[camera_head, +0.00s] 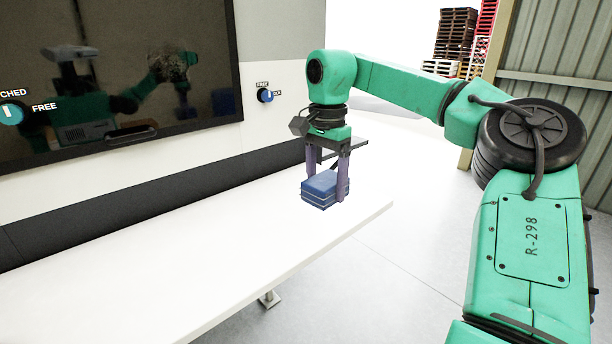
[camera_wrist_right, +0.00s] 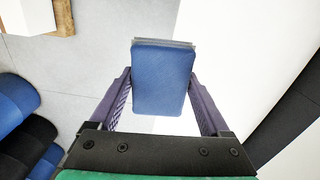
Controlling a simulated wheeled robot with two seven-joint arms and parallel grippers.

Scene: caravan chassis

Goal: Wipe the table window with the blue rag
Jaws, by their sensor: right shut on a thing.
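The blue rag (camera_head: 320,190) is a thick, folded block near the right end of the white table (camera_head: 180,245). My right gripper (camera_head: 327,184) points down and is shut on the rag, with a purple finger on each side. The rag (camera_wrist_right: 163,85) also shows between the fingers in the right wrist view. I cannot tell whether it touches the tabletop. The dark table window (camera_head: 100,75) is on the wall at the left, apart from the rag. It mirrors my body and has a greyish smudge (camera_head: 173,66) at its upper right. My left gripper shows only as a reflection, if at all.
A round blue knob (camera_head: 265,95) sits on the wall right of the window, and a teal knob (camera_head: 11,113) at the left edge. The tabletop is otherwise clear. Dark and blue cushions (camera_wrist_right: 20,125) show in the wrist view. Pallets (camera_head: 455,35) stand far back.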

